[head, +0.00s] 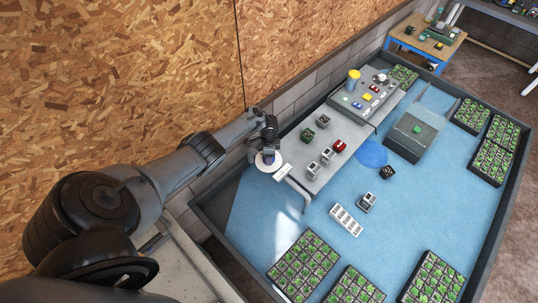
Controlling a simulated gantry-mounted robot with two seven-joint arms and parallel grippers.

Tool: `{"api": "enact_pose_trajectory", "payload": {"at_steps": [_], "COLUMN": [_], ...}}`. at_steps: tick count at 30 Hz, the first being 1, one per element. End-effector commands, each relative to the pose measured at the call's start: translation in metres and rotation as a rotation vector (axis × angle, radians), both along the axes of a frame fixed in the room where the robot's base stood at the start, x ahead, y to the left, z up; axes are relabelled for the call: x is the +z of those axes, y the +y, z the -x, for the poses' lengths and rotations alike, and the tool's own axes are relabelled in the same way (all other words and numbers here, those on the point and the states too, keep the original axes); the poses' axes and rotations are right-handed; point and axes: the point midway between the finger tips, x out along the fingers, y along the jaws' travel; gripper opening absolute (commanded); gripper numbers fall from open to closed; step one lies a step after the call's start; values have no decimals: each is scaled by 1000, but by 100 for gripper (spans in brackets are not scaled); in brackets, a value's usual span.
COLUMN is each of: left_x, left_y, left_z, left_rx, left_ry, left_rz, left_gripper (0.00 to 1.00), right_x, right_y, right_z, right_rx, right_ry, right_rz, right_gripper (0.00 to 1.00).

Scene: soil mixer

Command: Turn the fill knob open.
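My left arm reaches in from the left, and my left gripper (268,157) points down over a white round disc (262,166) at the near left end of a grey bench (310,178). The gripper is small and dark here; I cannot tell whether its fingers are open or shut, or whether they touch anything. I cannot make out the fill knob for certain; the gripper hides part of the disc. A grey sloped panel (352,114) farther back carries a yellow cylinder (353,80) and small red, yellow and blue parts. My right gripper is not in view.
Several small grey and red devices (339,146) stand on the bench. A wooden wall runs behind my arm.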

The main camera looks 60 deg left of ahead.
Motion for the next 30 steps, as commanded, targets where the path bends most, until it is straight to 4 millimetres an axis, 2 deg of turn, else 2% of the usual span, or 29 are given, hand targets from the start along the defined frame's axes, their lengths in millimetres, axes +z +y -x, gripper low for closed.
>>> {"api": "enact_pose_trajectory", "payload": {"at_steps": [1,5,13,17,20,30], "left_x": [-1,-1,0,7,18,75], "left_y": [0,0,0,0,0,0], "left_z": [1,1,0,0,0,0], "left_rx": [-2,-1,0,0,0,-1], "left_ry": [2,1,0,-1,-1,-1], "left_rz": [-1,-1,0,-1,0,0], "left_gripper": [65,84,84,84,84,84], "right_x": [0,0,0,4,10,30], "right_y": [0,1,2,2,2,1], "right_z": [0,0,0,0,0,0], "right_rx": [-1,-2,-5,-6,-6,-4], "right_ry": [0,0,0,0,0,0], "right_rz": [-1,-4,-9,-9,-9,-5], "right_gripper": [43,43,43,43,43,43]}}
